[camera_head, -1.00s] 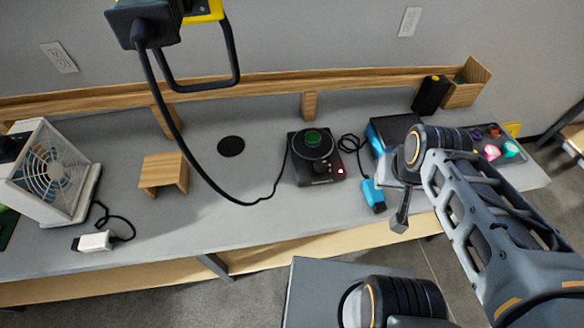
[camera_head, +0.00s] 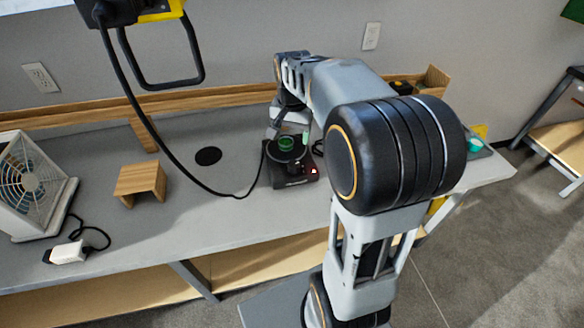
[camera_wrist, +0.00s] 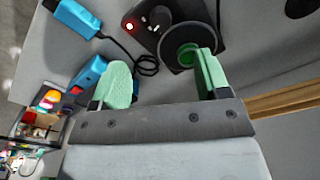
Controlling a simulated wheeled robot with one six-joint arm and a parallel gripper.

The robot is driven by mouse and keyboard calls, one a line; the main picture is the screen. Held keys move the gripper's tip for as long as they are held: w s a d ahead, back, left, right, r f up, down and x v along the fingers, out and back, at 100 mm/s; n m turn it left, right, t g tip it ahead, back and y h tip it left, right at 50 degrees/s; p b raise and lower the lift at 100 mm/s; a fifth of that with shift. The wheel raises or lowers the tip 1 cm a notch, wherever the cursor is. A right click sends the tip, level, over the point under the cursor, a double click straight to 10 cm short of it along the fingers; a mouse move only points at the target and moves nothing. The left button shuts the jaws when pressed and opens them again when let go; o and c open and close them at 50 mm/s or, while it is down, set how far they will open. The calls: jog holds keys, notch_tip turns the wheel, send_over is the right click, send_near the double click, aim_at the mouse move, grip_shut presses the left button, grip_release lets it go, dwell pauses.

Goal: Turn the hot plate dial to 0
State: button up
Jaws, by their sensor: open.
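The hot plate (camera_head: 280,177) is a black box on the grey bench, with a round top, a green vessel (camera_head: 286,144) on it and a lit red light on its front. In the wrist view, the dial (camera_wrist: 157,19) seems to be the pale-marked knob on the front panel beside the red light; its setting is too small to read. My gripper (camera_wrist: 162,78) has mint-green fingers spread wide and nothing between them. It hovers by the back right of the hot plate in the head view. The green vessel shows near the right finger in the wrist view; contact cannot be told.
A black cable loops from the hot plate to hanging yellow-and-black equipment (camera_head: 145,12). A blue connector (camera_wrist: 77,18) and a blue box (camera_wrist: 88,75) lie beside it. A wooden stand (camera_head: 140,181) and fan (camera_head: 30,182) are left. My arm hides the bench's right part.

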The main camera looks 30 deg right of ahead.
aim_at(294, 164)
jog(key=shift+m+g, duration=0.3)
jog(key=shift+m, duration=0.4)
jog(key=f, duration=0.5)
jog(key=w+d+f, duration=0.1)
jog(key=f, duration=0.4)
jog(key=w+f+b, duration=0.1)
jog(key=f, duration=0.4)
jog(key=shift+w+d, duration=0.15)
jog(key=shift+d, duration=0.25)
jog(key=c, duration=0.9)
